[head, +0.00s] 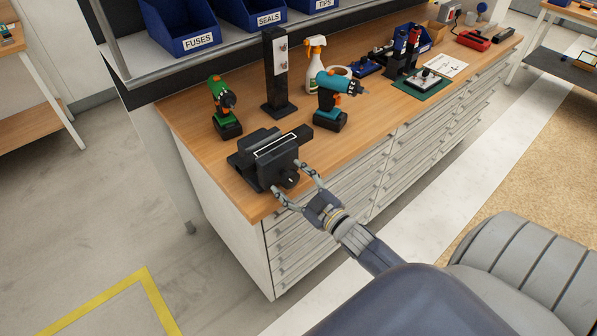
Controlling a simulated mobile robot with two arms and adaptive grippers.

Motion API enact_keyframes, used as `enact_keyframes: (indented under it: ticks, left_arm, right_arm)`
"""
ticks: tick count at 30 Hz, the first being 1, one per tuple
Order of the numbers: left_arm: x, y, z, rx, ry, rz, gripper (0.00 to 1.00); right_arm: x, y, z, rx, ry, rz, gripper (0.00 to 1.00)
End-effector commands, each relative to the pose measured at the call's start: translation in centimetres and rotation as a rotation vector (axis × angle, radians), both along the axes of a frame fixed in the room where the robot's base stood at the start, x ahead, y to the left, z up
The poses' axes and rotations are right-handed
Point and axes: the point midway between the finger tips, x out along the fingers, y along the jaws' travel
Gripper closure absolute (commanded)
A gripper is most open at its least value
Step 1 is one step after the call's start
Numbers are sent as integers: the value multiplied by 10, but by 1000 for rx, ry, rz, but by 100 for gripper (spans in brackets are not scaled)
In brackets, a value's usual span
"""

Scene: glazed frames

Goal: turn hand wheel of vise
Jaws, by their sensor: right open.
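The black vise (258,160) sits at the near left corner of the wooden workbench. Its round black hand wheel (289,179) is on the front face, towards me. My right gripper (290,178) reaches in from the lower right with its fingers spread open. One finger is on the left of the hand wheel and the other on the right. I cannot tell whether the fingers touch it. My left gripper is not in view.
A green drill (222,104) and a teal drill (335,97) stand behind the vise on the bench (190,122). A black post (275,75) and a spray bottle (315,65) are further back. Drawers (300,234) lie below the bench's front edge.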

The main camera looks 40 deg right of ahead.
Motion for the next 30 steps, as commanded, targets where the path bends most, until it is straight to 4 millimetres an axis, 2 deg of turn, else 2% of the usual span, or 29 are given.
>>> enact_keyframes:
  ticks: [5,12,18,24,30]
  left_arm:
    - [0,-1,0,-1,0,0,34]
    - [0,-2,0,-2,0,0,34]
    - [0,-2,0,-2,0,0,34]
    - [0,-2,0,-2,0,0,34]
    - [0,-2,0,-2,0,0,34]
  right_arm:
    - [-20,-2,-1,1,4,-1,35]
    - [-69,-5,-2,2,6,-2,35]
    - [-103,-8,-1,1,4,-1,35]
    - [-119,-10,-1,1,3,-2,35]
    - [-121,-10,-1,1,2,-1,35]
